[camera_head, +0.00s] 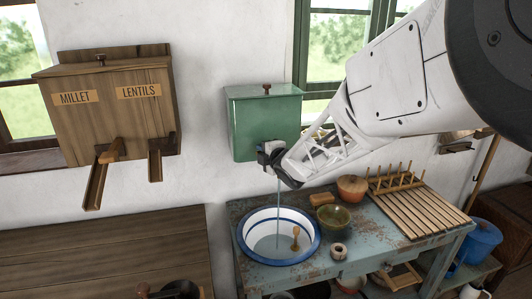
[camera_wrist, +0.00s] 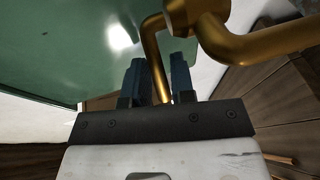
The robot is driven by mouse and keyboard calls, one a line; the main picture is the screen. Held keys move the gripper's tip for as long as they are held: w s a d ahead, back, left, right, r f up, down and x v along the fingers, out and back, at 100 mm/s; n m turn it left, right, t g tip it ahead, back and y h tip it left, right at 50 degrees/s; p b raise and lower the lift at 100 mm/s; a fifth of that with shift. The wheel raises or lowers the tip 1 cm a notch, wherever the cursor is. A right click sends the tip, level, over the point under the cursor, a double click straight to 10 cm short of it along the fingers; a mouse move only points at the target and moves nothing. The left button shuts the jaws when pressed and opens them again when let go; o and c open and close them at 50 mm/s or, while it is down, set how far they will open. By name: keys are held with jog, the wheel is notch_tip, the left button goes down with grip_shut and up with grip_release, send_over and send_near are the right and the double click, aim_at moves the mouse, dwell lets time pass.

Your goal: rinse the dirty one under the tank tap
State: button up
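The green tank (camera_head: 265,125) hangs on the wall, with a thin water stream (camera_head: 278,215) falling below it into a white, blue-rimmed basin (camera_head: 245,232). The brass tap (camera_wrist: 240,40) shows in the wrist view. My gripper (camera_head: 268,153) is at the tank's lower front. In the wrist view its two dark fingers (camera_wrist: 160,80) stand apart on either side of the tap's thin bent rod (camera_wrist: 152,42); a gap shows beside the rod. A small wooden tool (camera_head: 295,240) stands in the basin. I cannot tell which thing is dirty.
An olive bowl (camera_head: 333,222), an orange-brown pot (camera_head: 352,187), a small round item (camera_head: 338,251) and a slatted peg rack (camera_head: 425,212) crowd the worn blue table (camera_head: 285,274). The millet and lentils box (camera_head: 110,105) hangs left, above a mostly bare wooden top (camera_head: 100,250).

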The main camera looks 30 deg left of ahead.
jog(key=shift+s+d, duration=0.1)
jog(key=shift+d, duration=0.05)
jog(key=v, duration=0.7)
jog(key=shift+d, duration=0.25)
jog(key=shift+s, duration=0.1)
jog(key=shift+r, duration=0.1)
dwell(0.4)
